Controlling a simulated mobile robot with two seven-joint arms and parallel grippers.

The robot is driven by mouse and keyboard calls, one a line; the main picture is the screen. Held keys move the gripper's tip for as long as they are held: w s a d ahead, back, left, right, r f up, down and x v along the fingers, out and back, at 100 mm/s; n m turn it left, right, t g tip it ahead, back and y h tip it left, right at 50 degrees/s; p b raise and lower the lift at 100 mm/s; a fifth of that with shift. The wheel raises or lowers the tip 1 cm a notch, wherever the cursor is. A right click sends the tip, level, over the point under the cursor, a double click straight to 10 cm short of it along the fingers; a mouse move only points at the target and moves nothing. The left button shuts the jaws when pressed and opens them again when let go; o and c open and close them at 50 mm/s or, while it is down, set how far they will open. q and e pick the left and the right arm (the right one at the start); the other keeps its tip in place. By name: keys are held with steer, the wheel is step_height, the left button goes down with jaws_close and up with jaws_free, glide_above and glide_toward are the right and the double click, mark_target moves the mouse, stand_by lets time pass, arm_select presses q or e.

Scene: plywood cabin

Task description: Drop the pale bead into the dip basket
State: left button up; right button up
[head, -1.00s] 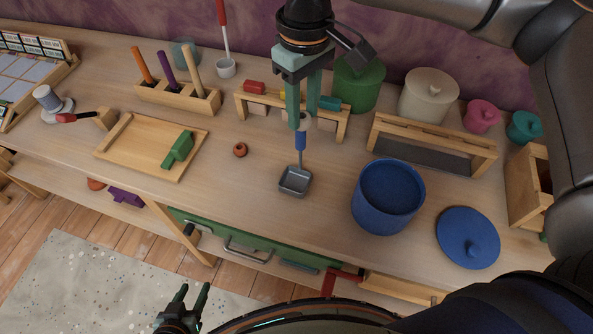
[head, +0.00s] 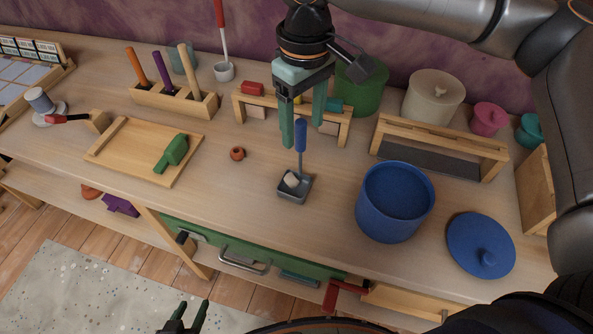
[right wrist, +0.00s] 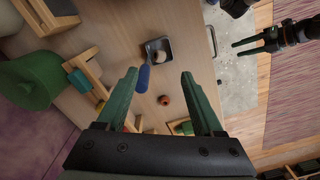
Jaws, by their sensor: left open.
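The pale bead (head: 292,180) lies inside the dip basket (head: 306,196), a small grey square tray with an upright blue handle (head: 300,135). The basket stands on the workbench. In the right wrist view the bead (right wrist: 158,56) also shows inside the basket (right wrist: 150,46). My right gripper (head: 303,132) is open and empty above the basket, close to the handle; I cannot tell whether it touches it. Its spread fingers also show in the right wrist view (right wrist: 160,78). My left gripper (head: 188,314) is open and empty at the bottom edge, below the bench front.
A blue pot (head: 388,222) stands right of the basket, its lid (head: 480,246) beside it. A wooden rack (head: 342,137) stands behind. Bare bench surrounds the basket.

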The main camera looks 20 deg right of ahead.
step_height(320, 180, up, 13)
steer(key=p, duration=0.1)
steer(key=shift+f, duration=0.2)
stand_by(0.4)
stand_by(0.4)
